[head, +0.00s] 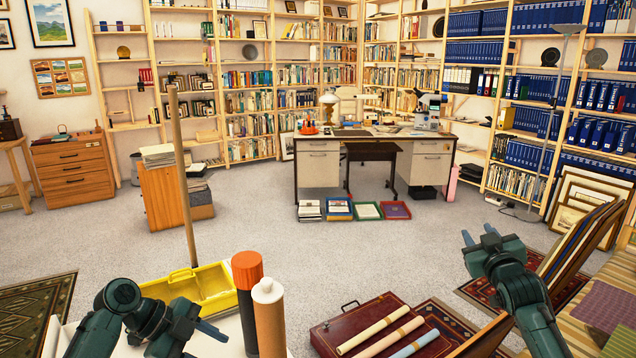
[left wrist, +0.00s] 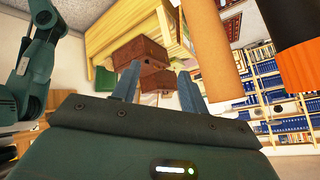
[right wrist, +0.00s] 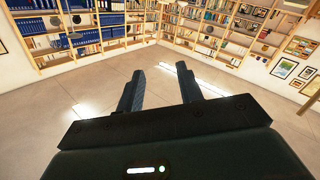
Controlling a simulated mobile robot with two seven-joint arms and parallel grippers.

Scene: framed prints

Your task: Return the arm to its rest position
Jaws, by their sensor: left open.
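My right gripper (head: 478,235) is raised at the right of the head view, fingers pointing away over the floor. In the right wrist view (right wrist: 160,88) its two fingers stand apart with nothing between them. My left gripper (head: 212,334) is low at the left of the head view, beside a white surface and close to two upright tubes. In the left wrist view (left wrist: 160,85) its fingers are apart and empty. Part of the left gripper is cut off by the lower edge of the head view.
A black tube with an orange cap (head: 246,270) and a tan tube (head: 268,310) stand by my left gripper. A yellow tray (head: 212,282) lies behind it, near a wooden pole (head: 181,170). A dark red case (head: 330,333) bears rolled prints. Grey floor (head: 400,255) lies open ahead.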

